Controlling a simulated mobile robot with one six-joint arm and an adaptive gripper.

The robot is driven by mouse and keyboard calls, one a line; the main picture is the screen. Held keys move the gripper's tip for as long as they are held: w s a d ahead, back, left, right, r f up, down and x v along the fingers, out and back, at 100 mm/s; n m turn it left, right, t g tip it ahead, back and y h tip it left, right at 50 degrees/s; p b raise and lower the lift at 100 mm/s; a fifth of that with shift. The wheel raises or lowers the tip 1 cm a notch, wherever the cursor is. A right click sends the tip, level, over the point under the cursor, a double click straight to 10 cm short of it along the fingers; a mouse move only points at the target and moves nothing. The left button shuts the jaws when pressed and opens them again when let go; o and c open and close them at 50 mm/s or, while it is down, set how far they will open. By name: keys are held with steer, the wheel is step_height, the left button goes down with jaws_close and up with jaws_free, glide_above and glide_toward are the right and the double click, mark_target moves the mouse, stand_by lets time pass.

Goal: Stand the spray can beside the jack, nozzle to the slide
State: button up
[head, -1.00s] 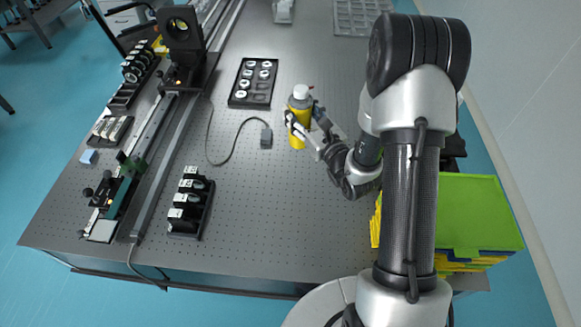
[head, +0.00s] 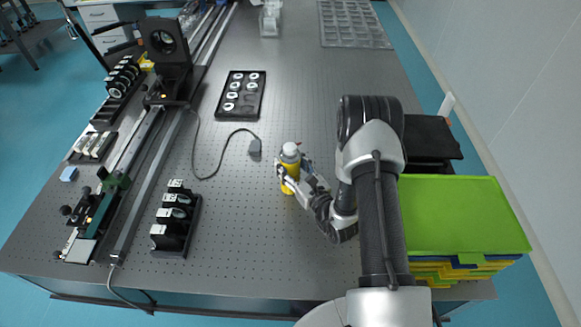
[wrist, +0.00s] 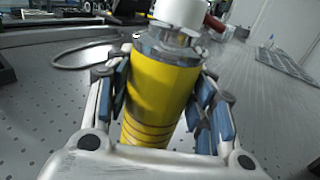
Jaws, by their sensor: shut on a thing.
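The spray can (head: 291,171) is yellow with a grey shoulder and white cap. It is upright over the middle of the table, between my gripper's fingers; I cannot tell whether its base touches the tabletop. My gripper (head: 292,174) is shut around its body from the right. The slide looks to be the long rail (head: 150,185) at left, with a green carriage (head: 114,182). A black flat-topped stand (head: 430,137) at right may be the jack; my arm partly covers it.
A black holder with optics (head: 176,220) stands front left. Green-topped stacked crates (head: 460,215) are at right. The perforated tabletop (head: 240,235) is clear around the can.

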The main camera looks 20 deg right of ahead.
steer(key=o, duration=0.8)
steer(key=shift+f, duration=0.3)
steer(key=o, duration=0.5)
steer(key=shift+r, duration=0.1)
